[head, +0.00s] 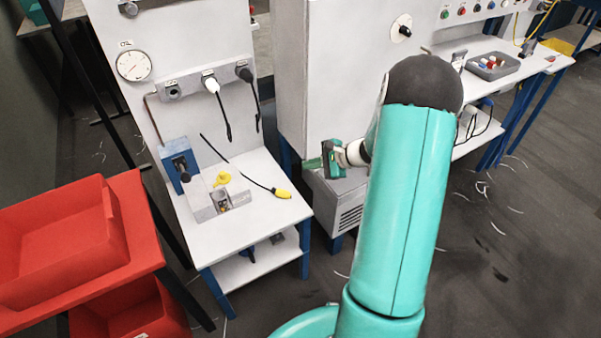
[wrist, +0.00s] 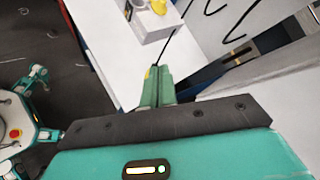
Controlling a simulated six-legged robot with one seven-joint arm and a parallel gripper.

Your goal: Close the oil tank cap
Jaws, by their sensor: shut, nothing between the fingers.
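A small grey block (head: 205,207) stands on the white table, with a round yellow piece (head: 221,179) at its back that looks like a cap. I cannot tell from here whether this is the oil tank cap or whether it is seated. The block (wrist: 150,27) and the yellow piece (wrist: 158,6) also show at the top of the wrist view, cut by the frame edge. My gripper (head: 329,160) is shut and empty, off the table's right side in the head view. Its green fingers (wrist: 157,88) point towards the table in the wrist view, apart from the block.
A gauge marked OIL (head: 133,65) is on the upright panel. A blue box (head: 178,160) stands left of the block. A yellow-ended cable (head: 282,193) lies to its right. A grey cabinet (head: 340,195) is below my gripper. Red bins (head: 70,240) stand at left.

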